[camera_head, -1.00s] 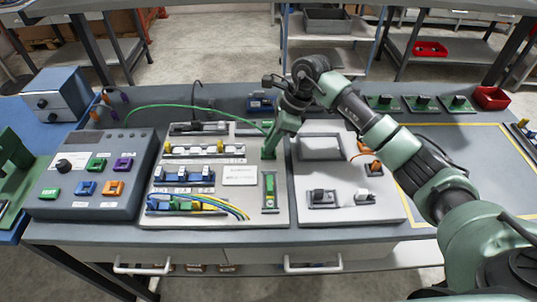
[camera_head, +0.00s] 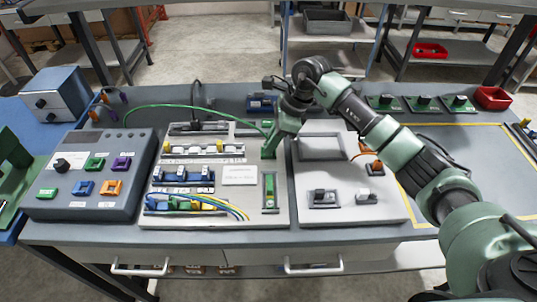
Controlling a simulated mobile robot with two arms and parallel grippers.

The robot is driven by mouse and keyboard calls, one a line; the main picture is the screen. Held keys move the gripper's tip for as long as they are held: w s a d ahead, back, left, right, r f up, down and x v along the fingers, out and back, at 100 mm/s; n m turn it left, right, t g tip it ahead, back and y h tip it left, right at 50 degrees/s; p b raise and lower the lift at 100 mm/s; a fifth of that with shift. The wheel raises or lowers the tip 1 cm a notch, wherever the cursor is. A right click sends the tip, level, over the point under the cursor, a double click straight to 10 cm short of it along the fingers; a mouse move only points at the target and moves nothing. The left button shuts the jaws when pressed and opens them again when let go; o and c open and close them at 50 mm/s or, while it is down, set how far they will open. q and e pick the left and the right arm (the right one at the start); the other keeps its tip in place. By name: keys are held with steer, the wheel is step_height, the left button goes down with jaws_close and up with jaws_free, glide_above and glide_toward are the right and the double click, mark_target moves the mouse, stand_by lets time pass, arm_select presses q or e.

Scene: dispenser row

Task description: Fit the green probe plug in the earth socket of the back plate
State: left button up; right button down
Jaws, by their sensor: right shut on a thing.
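My right gripper (camera_head: 269,153) is over the right side of the light grey back plate (camera_head: 224,216), pointing down and shut. The green probe plug is hidden, or cannot be told from the green jaws. A green cable (camera_head: 180,106) arcs from the tester box side to the gripper. Whether the plug touches the plate cannot be told.
The dark tester box (camera_head: 95,174) with coloured sockets stands left of the plate. A second grey plate (camera_head: 345,204) with a switch and sockets lies to the right. Blue, yellow and white terminal rows fill the back plate's left half. A yellow-outlined area (camera_head: 470,150) at right is mostly clear.

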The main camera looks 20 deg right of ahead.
steer(key=shift+f, duration=0.15)
steer(key=c, duration=1.4)
jaws_free()
steer(key=shift+s, duration=0.2)
steer(key=shift+d, duration=0.1)
steer(key=shift+r, duration=0.2)
steer(key=shift+w+r, duration=0.25)
steer(key=shift+r, duration=0.2)
steer(key=shift+r+p, duration=1.65)
steer(key=shift+r, duration=1.3)
